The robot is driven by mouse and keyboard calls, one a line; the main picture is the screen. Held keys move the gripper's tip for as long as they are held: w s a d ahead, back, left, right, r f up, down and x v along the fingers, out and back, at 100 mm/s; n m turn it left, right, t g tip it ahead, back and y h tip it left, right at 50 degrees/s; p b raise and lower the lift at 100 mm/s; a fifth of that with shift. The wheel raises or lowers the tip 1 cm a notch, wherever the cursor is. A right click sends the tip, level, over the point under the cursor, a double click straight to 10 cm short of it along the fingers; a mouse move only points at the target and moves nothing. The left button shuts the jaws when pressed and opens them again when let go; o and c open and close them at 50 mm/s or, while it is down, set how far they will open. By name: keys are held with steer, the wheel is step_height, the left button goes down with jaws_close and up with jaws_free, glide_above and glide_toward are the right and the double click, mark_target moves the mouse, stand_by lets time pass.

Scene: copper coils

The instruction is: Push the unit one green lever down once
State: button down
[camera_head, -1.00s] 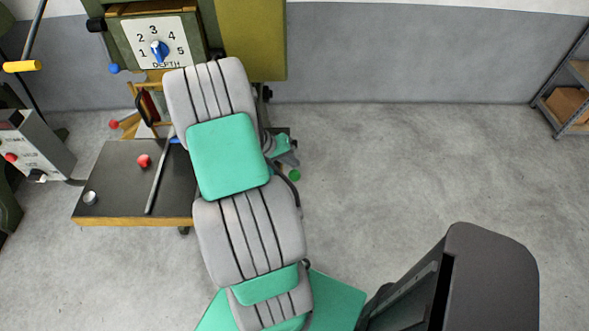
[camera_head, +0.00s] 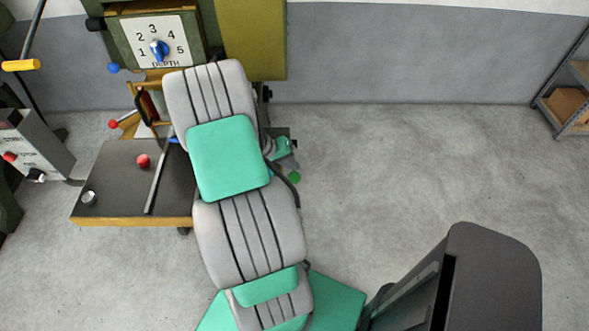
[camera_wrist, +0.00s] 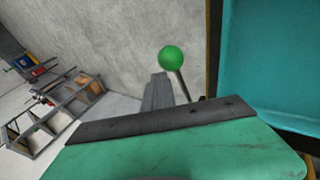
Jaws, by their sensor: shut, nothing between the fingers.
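The green lever shows as a green ball knob (camera_head: 294,177) just right of my arm in the head view. In the wrist view the green ball (camera_wrist: 171,57) sits on a thin dark rod, close to the fingers. My gripper (camera_wrist: 159,80) is shut and empty, with its grey fingers just left of the rod in that view. I cannot tell whether they touch the lever. In the head view my gripper (camera_head: 284,148) shows partly beyond my arm, just above the ball in the picture. My arm hides much of the machine behind it.
A dark table (camera_head: 120,190) with a red knob (camera_head: 143,161) lies left of my arm. The depth dial (camera_head: 158,48) is on the olive machine above. A teal panel (camera_wrist: 275,60) stands close at the right in the wrist view. Open floor lies to the right.

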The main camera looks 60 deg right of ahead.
mark_target(292, 175)
steer(key=shift+s+a+f+b, duration=0.1)
steer(key=shift+a+f+b, duration=0.1)
steer(key=shift+f+b, duration=0.3)
steer(key=shift+s+a+f+b, duration=0.15)
steer(key=shift+a+f+b, duration=0.1)
steer(key=shift+f, duration=0.5)
steer(key=shift+s+a+f+b, duration=0.1)
steer(key=shift+a+f+b, duration=0.1)
steer(key=shift+f+b, duration=0.3)
stand_by(1.5)
stand_by(0.5)
steer(key=shift+w+d+r+p, duration=0.15)
steer(key=shift+d+r+p, duration=0.15)
steer(key=shift+r+p, duration=0.45)
steer(key=shift+w+d+r+p, duration=0.2)
steer(key=shift+d+r+p, duration=0.2)
steer(key=shift+r, duration=0.6)
steer(key=shift+w+d+r+p, duration=0.15)
steer(key=shift+d+r+p, duration=0.1)
steer(key=shift+r+p, duration=0.55)
steer(key=shift+r, duration=0.15)
steer(key=r, duration=0.1)
steer(key=d+r+p, duration=0.1)
steer(key=r, duration=0.1)
steer(key=r+p, duration=0.1)
steer(key=shift+w+d+r, duration=0.3)
steer(key=shift+w, duration=0.1)
